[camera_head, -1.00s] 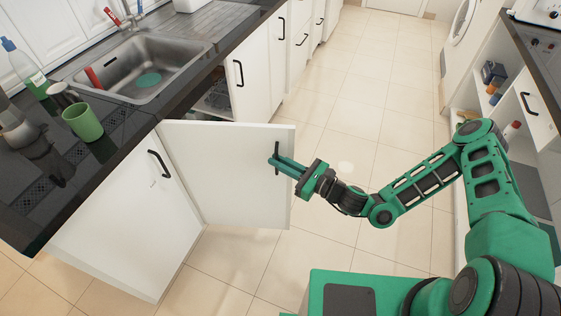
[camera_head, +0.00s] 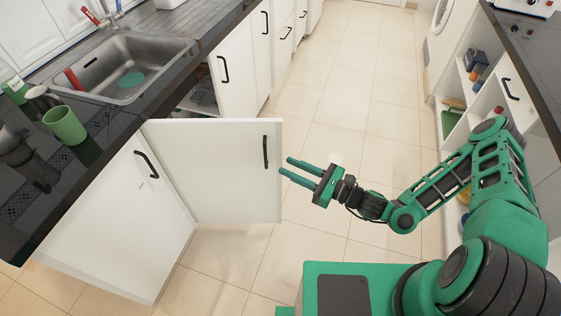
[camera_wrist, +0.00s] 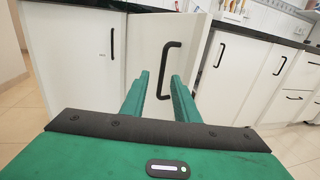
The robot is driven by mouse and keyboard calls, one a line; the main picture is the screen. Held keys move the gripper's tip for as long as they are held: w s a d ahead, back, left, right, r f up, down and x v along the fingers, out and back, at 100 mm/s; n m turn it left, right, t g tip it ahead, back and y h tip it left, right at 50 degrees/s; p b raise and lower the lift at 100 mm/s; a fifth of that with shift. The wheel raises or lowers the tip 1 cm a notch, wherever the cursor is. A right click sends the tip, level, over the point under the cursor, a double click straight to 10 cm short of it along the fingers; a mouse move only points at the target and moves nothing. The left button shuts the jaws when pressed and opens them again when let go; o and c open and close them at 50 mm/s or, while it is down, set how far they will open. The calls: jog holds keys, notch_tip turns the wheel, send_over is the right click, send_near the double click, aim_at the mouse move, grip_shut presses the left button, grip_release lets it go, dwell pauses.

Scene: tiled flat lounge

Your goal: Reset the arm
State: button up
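My gripper (camera_head: 292,169) is in the middle of the head view, to the right of the open cabinet door (camera_head: 215,170). Its two green fingers are apart with nothing between them. The door's black handle (camera_head: 265,152) is just left of the fingertips, and the gripper is clear of it. In the wrist view my gripper's fingers (camera_wrist: 163,85) point toward the open door (camera_wrist: 150,45), with the black handle (camera_wrist: 166,68) beyond and between them. My arm reaches in from the right, bent at the elbow.
A counter (camera_head: 100,135) with a sink (camera_head: 125,68) and a green cup (camera_head: 64,125) runs along the left. Open shelves (camera_head: 452,105) under another counter stand on the right. The tiled floor (camera_head: 345,100) between them is clear.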

jog(key=shift+v, duration=0.85)
